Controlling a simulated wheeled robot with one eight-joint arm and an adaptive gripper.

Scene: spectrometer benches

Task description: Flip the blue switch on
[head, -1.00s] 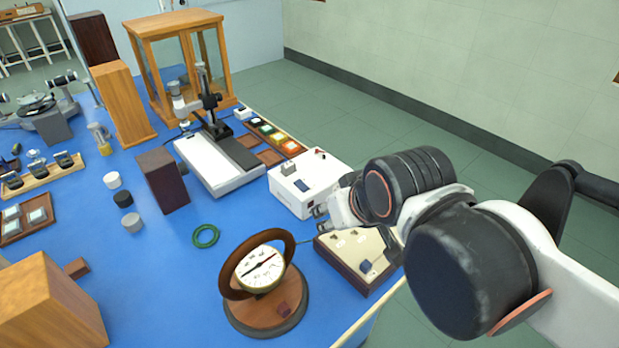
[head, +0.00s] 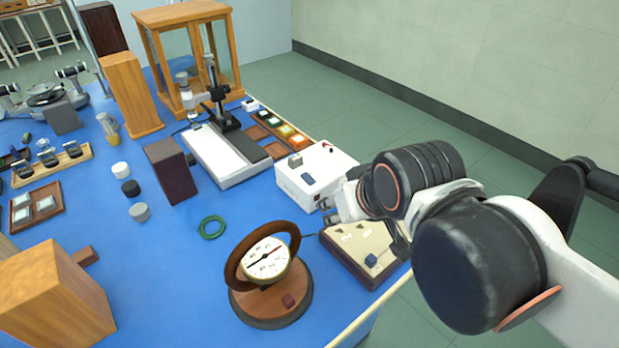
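My gripper (head: 328,211) hangs beside the white box's near right corner, above the back of the cream-topped box. Its fingers are small and partly hidden by my wrist, so their opening is unclear.
A compass-like instrument on a round wooden base (head: 270,301) stands in front, left of the cream-topped box. A green ring (head: 212,227) lies on the blue bench top. A white-based stand (head: 220,160) is at the back left. Floor is free to the right.

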